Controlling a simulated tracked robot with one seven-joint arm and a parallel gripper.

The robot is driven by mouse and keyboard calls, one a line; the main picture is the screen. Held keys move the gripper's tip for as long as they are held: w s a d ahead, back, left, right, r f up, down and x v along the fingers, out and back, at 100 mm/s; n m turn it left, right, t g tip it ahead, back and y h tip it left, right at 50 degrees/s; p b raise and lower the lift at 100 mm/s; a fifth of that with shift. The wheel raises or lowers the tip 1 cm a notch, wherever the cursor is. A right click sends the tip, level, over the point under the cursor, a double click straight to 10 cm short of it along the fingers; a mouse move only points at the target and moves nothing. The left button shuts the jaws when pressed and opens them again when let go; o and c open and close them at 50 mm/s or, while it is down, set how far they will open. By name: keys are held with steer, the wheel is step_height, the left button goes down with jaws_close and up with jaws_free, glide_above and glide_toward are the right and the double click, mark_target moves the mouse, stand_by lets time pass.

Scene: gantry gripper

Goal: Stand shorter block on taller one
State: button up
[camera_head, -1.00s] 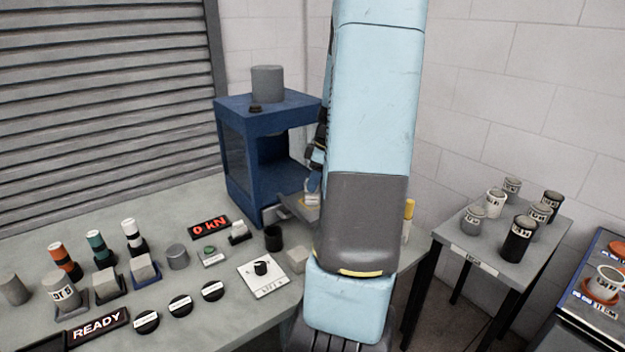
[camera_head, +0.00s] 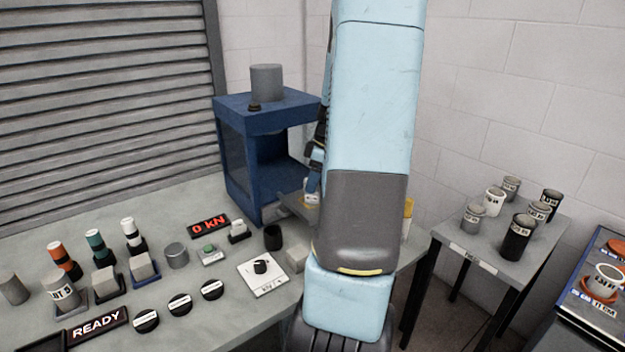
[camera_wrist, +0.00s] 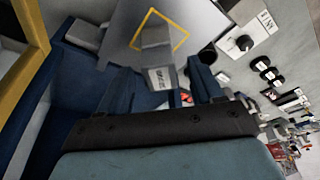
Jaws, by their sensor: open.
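In the wrist view a grey block (camera_wrist: 157,40) with a labelled white face stands inside a yellow square outline on a grey plate (camera_wrist: 122,25). I cannot tell whether it is one block or two stacked. My gripper (camera_wrist: 160,75) is open, its dark blue fingers on either side of the block's labelled end; contact is not clear. In the head view a small pale piece (camera_head: 311,197) shows at the press front, mostly hidden by my arm. A grey block (camera_head: 296,260) lies on the bench beside the dial plate. Which block is shorter is not clear.
The blue press (camera_head: 235,150) stands at the back of the bench. Grey cubes on dark trays (camera_head: 108,293), coloured bottles and black knobs (camera_head: 180,304) fill the front left. A side table (camera_head: 470,243) at right holds several labelled cups.

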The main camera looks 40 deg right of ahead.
steer(key=v, duration=1.3)
steer(key=shift+r, duration=0.25)
steer(key=s+a+r+m+t+h, duration=0.1)
steer(key=s+a+r+m, duration=0.2)
steer(key=a, duration=0.9)
steer(key=s+a+r+m+h, duration=0.2)
steer(key=s+a+r, duration=0.15)
steer(key=a, duration=0.85)
steer(key=s+a+f+m+t, duration=0.1)
steer(key=s+a+m+t, duration=0.1)
steer(key=s+a, duration=0.4)
steer(key=shift+s+m+y, duration=0.4)
steer(key=shift+s+m, duration=0.2)
steer(key=shift+m, duration=0.1)
steer(key=shift+a+f, duration=0.1)
steer(key=shift+a, duration=0.05)
steer(key=shift+c, duration=0.2)
